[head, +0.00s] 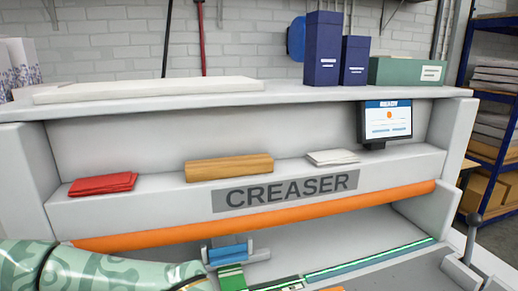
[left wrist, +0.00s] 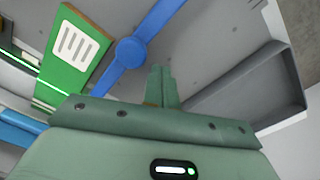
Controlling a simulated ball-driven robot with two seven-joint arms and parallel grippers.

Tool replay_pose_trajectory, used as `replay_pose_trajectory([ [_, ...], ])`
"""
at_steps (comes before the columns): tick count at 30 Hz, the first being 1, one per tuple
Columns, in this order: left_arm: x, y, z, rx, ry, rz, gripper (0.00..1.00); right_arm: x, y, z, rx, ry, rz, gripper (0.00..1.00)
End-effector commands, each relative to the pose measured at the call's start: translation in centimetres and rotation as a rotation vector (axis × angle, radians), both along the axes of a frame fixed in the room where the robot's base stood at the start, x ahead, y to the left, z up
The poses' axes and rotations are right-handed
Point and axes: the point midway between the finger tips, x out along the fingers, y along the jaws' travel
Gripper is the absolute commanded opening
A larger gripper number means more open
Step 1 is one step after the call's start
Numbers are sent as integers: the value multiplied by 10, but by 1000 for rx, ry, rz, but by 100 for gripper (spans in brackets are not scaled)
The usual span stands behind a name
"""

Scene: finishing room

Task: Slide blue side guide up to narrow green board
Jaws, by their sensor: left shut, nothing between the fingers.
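The narrow green board (left wrist: 88,27) with a white label lies at the upper left of the left wrist view. The blue side guide (left wrist: 155,21), a bar with a round knob, runs slantwise just right of the board. The knob appears close to the board's edge; I cannot tell whether they touch. My left gripper (left wrist: 161,72) is shut and empty, its tips just below and right of the knob. In the head view the green board (head: 232,279) shows at the bottom, and my left gripper is out of frame. My right gripper is in neither view.
A grey tray (left wrist: 262,88) lies right of the gripper. A blue piece (head: 228,252) sits behind the board under the orange bar (head: 270,218) of the creaser. A green-lit strip (head: 370,260) runs to the right. A lever (head: 472,235) stands at the right.

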Motion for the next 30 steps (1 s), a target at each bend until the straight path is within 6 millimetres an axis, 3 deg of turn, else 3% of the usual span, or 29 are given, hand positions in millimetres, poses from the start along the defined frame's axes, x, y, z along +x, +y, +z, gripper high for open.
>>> replay_pose_trajectory([
  [30,4,-15,0,0,0,-1,0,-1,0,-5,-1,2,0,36],
])
